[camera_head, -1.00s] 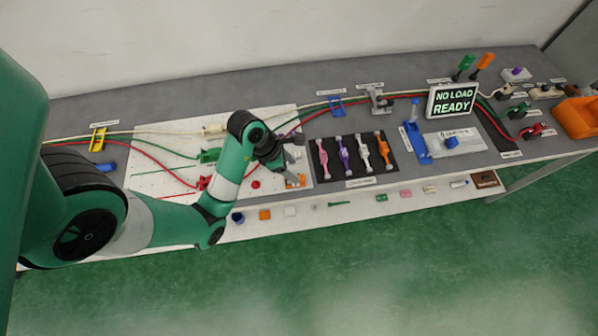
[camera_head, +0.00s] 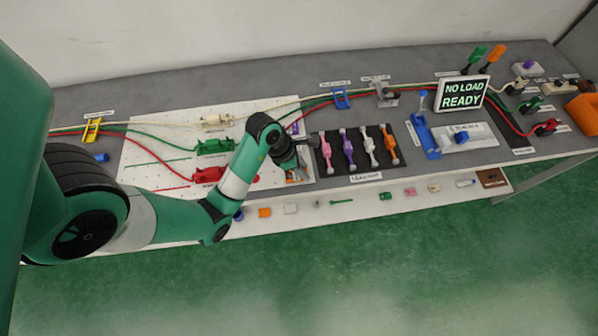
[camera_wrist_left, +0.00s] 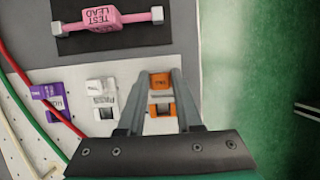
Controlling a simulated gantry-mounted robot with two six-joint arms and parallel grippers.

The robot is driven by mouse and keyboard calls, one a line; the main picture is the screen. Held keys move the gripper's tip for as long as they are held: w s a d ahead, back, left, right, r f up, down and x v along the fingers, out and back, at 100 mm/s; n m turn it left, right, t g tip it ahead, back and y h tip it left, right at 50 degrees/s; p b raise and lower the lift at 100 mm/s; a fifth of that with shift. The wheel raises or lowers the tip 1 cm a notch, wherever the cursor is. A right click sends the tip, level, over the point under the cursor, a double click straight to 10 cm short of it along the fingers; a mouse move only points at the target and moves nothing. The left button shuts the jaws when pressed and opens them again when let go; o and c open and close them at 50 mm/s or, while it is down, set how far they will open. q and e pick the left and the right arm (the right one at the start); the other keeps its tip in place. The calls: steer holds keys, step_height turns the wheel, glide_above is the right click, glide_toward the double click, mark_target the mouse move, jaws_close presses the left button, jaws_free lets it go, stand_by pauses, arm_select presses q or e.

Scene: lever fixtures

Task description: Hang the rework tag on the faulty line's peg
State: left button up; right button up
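My left gripper (camera_head: 299,169) is over the right end of the white board (camera_head: 148,160). In the left wrist view its two fingers (camera_wrist_left: 161,74) are apart, on either side of an orange tag-like piece (camera_wrist_left: 160,79). I cannot tell whether they touch it. A white piece (camera_wrist_left: 102,87) and a purple piece (camera_wrist_left: 47,91) lie beside it; their lettering is too small to read surely. The board carries a white line fixture (camera_head: 216,121), a green one (camera_head: 214,146) and a red one (camera_head: 207,175). The pegs and the faulty line cannot be made out. My right gripper is not in view.
A black mat (camera_head: 353,168) with pink, purple, white and orange test leads lies right of the board. Beyond are a blue lever fixture (camera_head: 421,133) and a sign (camera_head: 463,94) reading "NO LOAD READY". A lower shelf (camera_head: 330,213) holds small parts.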

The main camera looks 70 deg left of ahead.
arm_select(q)
jaws_close()
